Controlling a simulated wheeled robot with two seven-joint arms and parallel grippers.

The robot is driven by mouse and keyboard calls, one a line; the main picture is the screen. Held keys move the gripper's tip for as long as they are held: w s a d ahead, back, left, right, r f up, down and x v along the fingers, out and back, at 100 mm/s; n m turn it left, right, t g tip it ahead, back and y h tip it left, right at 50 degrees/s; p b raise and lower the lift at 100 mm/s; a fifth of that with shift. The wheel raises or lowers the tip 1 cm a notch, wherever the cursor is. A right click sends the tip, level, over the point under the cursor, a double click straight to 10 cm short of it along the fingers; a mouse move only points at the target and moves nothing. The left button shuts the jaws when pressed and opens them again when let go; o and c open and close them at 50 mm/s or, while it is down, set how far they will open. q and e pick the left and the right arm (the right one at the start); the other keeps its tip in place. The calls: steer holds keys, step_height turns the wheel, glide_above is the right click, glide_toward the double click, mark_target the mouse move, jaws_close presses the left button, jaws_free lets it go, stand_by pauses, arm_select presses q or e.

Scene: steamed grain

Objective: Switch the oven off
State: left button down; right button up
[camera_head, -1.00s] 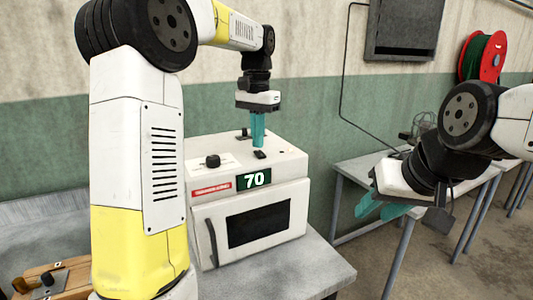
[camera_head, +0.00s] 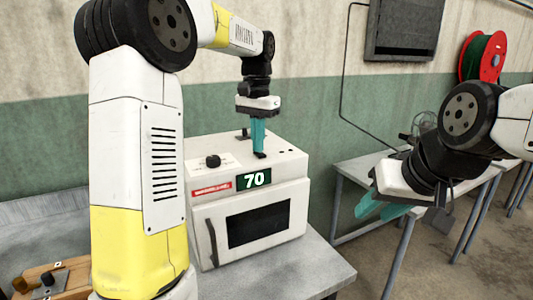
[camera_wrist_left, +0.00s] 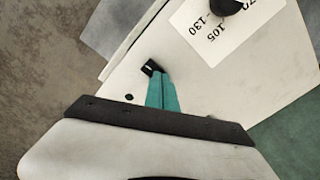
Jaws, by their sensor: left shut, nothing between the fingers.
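The white oven (camera_head: 202,248) stands on the grey table, its door closed and its display (camera_head: 254,179) reading 70. A black knob (camera_head: 213,161) sits on its top at the left, and a small black switch (camera_head: 260,155) sits near the front right of the top. My left gripper (camera_head: 259,151) is shut and points down, its teal tips at the switch. In the left wrist view the tips (camera_wrist_left: 159,78) are right beside the switch (camera_wrist_left: 151,68), partly covering it; I cannot tell whether they press it. My right gripper (camera_head: 383,212) hangs at the right with its teal fingers apart, empty.
The grey table (camera_head: 325,278) has bare room in front of the oven. A wooden item (camera_head: 70,275) lies at the lower left. Another table (camera_head: 350,172) stands behind at the right, with a red and green reel (camera_head: 493,57) above it.

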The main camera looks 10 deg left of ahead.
arm_select(q)
steer(key=shift+r, duration=3.4)
steer(key=shift+s, duration=0.1)
